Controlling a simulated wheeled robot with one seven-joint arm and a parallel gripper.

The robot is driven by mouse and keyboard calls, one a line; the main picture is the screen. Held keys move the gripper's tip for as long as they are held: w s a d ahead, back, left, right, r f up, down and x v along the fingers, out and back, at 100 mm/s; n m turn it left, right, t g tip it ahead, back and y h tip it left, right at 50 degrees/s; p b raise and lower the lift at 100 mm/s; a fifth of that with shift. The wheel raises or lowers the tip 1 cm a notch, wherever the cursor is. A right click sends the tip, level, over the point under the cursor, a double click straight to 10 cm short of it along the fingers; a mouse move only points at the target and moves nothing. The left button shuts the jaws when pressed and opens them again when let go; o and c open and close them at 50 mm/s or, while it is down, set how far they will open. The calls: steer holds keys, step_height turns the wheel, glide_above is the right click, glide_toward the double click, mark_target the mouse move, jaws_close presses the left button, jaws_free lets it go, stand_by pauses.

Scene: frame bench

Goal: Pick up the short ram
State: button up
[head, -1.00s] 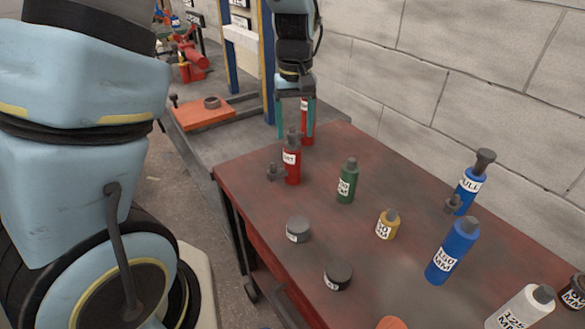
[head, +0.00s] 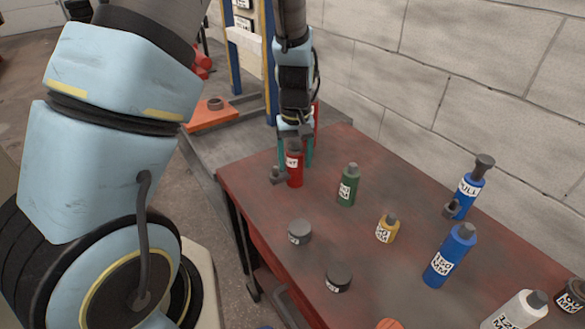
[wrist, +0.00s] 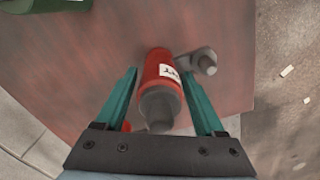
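The short ram is a red cylinder (head: 295,172) with a grey top and a white label, partly readable as "RT". It stands upright near the far left corner of the red bench and has a grey side fitting. My gripper (head: 295,165) is above and around it, pointing down, with teal fingers. In the wrist view the ram (wrist: 160,72) is between the two open fingers (wrist: 159,75), with a gap visible on each side. The grey fitting (wrist: 204,62) sticks out to the right, beyond the right fingertip.
Another red cylinder (head: 316,112) stands just behind my gripper. A green bottle (head: 348,185) stands to the right, then a small yellow one (head: 387,229) and blue cylinders (head: 451,254). A block wall (head: 450,80) borders the back.

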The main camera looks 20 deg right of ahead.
jaws_close()
stand_by(0.3)
steer(key=shift+w, duration=0.1)
